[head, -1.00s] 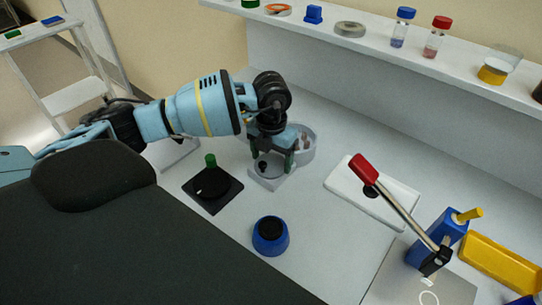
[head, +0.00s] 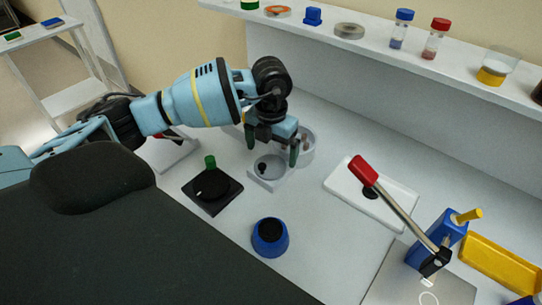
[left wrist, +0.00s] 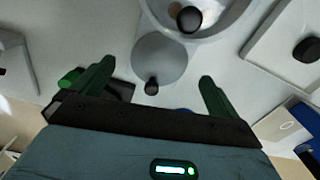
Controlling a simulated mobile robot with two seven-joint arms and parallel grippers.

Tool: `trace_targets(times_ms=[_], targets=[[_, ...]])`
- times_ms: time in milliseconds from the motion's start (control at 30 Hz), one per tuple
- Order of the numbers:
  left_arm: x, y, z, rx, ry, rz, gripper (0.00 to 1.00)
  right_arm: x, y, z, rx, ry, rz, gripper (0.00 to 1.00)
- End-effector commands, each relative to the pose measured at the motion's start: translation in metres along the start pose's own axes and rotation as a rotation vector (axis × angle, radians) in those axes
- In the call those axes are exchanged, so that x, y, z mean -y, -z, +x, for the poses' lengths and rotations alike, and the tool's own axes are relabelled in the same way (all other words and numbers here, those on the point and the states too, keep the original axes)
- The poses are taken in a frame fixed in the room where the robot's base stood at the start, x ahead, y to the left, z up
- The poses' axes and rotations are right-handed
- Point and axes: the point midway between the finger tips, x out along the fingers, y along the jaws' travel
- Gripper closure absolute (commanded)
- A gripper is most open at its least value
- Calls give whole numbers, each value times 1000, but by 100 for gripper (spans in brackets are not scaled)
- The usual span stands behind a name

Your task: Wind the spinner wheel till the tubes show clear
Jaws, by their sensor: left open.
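The hand spinner stands under my left gripper. Its grey wheel (head: 272,164) has a small black knob (head: 262,168) near the rim. The round light-grey bowl (head: 308,148) behind it holds tubes, partly hidden by my gripper; whether they are clear or cloudy I cannot tell. My left gripper (head: 272,149) is open and empty above the wheel. In the left wrist view, the wheel (left wrist: 160,58) and its knob (left wrist: 151,86) show between the two green fingers, apart from both. My right gripper is out of view.
A black plate with a green peg (head: 210,161) is at left. A blue cup (head: 270,237) is in front. A white plate (head: 390,212) and a blue stand with a red-handled lever (head: 365,170) are at right. Capped vials line the back shelf (head: 380,48).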

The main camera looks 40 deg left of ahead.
Motion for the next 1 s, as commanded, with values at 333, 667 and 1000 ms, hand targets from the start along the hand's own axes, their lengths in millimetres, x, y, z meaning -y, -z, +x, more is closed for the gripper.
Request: trace_targets(times_ms=[333,667,1000], targets=[[0,0,-41,1,0,-1,1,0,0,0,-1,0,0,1],[0,0,-43,0,0,0,1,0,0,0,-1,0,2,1],[0,0,-43,0,0,0,1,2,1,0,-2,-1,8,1]])
